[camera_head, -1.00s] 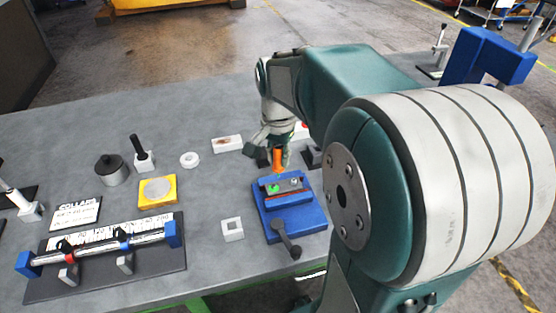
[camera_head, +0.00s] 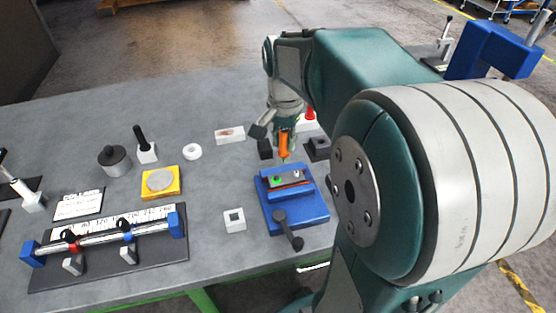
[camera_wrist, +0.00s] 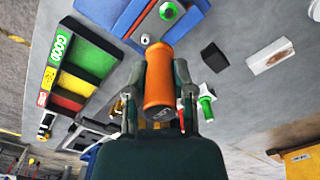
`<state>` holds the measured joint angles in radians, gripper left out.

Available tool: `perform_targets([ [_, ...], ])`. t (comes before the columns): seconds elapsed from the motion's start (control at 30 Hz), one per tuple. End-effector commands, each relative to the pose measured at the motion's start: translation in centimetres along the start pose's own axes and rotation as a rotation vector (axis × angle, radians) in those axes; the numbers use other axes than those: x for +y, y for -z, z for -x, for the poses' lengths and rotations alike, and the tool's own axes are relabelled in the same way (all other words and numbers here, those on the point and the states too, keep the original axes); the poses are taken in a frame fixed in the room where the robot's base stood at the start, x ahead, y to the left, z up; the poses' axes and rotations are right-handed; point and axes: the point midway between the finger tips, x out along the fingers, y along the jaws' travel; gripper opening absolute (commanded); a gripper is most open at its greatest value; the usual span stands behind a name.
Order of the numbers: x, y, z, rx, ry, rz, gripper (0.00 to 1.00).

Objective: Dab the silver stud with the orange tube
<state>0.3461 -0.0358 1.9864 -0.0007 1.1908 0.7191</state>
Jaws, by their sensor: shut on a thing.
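My gripper (camera_head: 286,128) is shut on the orange tube (camera_head: 285,146), which hangs nozzle down above the back edge of the blue fixture (camera_head: 310,213). In the wrist view the tube (camera_wrist: 160,80) sits between the two fingers (camera_wrist: 160,88). A small silver stud (camera_head: 298,174) shows on the fixture's dark bar, with a green spot (camera_head: 277,181) to its left. The tube's tip looks apart from both. In the wrist view a green-ringed stud (camera_wrist: 171,11) lies beyond the tube, and the tube hides part of the fixture.
A black-handled lever (camera_head: 287,231) reaches toward the table's front edge. A white square block (camera_head: 234,220) and a yellow block with a grey disc (camera_head: 160,182) stand to the left. Dark blocks (camera_head: 318,148) stand near the gripper. Grey table is clear behind the white ring (camera_head: 192,151).

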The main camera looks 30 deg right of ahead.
Motion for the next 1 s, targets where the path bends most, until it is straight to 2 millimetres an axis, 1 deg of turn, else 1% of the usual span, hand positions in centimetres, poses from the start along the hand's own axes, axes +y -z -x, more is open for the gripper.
perform_targets([
  [0.1, 1.7, 1.8, 0.0, 0.0, 0.0, -0.008, 0.0],
  [0.2, 2.8, 2.8, 0.0, 0.0, 0.001, -0.006, 0.0],
  [0.27, 3.1, 3.1, 0.0, 0.0, 0.001, -0.004, 0.0],
  [0.67, 3.2, 3.1, -0.3, 0.0, 0.001, 0.0, 0.0],
  [0.77, 3.2, 3.1, -0.9, -0.001, 0.0, 0.0, 0.0],
  [1.0, 3.2, 3.1, -2.9, -0.002, -0.001, 0.0, 0.0],
])
